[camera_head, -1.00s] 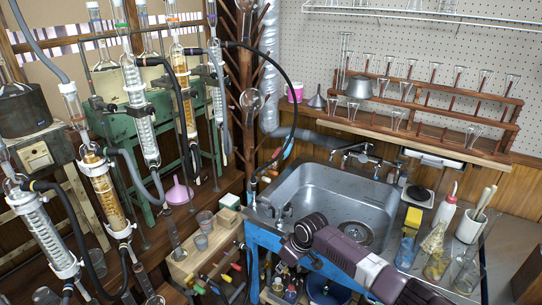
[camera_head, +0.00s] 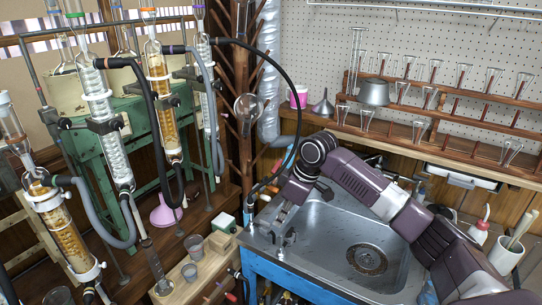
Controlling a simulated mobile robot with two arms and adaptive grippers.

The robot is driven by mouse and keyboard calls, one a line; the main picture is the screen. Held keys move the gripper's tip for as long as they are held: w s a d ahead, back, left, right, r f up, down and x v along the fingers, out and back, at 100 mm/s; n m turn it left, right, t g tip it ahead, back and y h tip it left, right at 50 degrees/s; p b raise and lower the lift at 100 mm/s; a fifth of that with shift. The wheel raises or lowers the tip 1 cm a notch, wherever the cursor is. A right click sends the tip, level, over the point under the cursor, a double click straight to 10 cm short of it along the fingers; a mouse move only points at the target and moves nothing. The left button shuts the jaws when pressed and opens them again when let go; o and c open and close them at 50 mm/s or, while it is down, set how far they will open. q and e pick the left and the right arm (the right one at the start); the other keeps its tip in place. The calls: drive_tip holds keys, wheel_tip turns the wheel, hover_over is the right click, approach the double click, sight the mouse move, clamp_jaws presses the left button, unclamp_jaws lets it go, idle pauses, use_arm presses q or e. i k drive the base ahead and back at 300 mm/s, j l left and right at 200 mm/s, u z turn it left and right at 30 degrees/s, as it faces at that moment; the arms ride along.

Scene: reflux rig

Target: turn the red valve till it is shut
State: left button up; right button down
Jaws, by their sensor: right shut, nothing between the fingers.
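My right gripper (camera_head: 277,222) reaches in from the right over the sink. It points down at the sink's left rim, beside a small metal tap (camera_head: 284,242); I cannot tell whether they touch. Its fingers look closed with nothing held. A small red part (camera_head: 278,167) shows near the black hose behind my wrist. It may be the red valve, but it is partly hidden and too small for its handle position to be read. My left gripper is not in view.
The steel sink (camera_head: 330,262) has a drain (camera_head: 367,259) and open room inside. Glass condensers (camera_head: 108,130) stand on the left rack. A wooden glassware rack (camera_head: 430,120) is on the back wall.

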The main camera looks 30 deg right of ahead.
sight(276, 168)
drive_tip(key=i+l, duration=1)
drive_tip(key=i, duration=0.25)
